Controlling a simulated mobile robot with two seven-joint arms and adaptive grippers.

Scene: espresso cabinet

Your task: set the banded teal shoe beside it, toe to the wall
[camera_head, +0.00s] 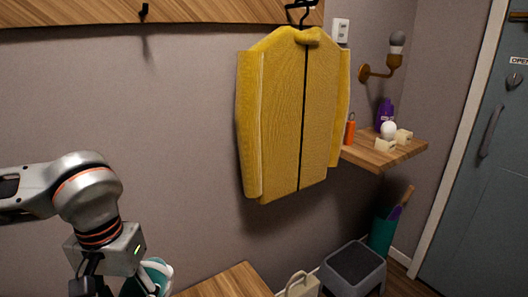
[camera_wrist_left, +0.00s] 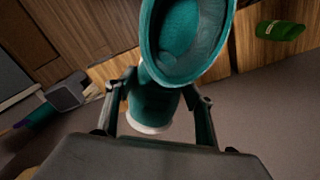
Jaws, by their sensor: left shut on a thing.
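The teal shoe (camera_wrist_left: 155,105) is between the fingers of my left gripper (camera_wrist_left: 160,90), which is shut on it. In the left wrist view its wide teal opening faces the camera, and a pale rim shows at its lower end. Whether it carries a band is unclear. In the head view only a teal and white part of the shoe (camera_head: 158,272) shows beside the left gripper (camera_head: 122,284), at the bottom left edge. A wooden bench top (camera_head: 228,283) lies to the right of it, mostly cut off by the frame. My right gripper is not in view.
A green object (camera_wrist_left: 280,30) lies on wood in the left wrist view. A yellow jacket (camera_head: 290,110) hangs on the wall. A grey stool (camera_head: 354,266), a pale bag (camera_head: 302,287) and a teal bin (camera_head: 381,236) stand right of the bench. A wooden shelf (camera_head: 374,158) holds small items.

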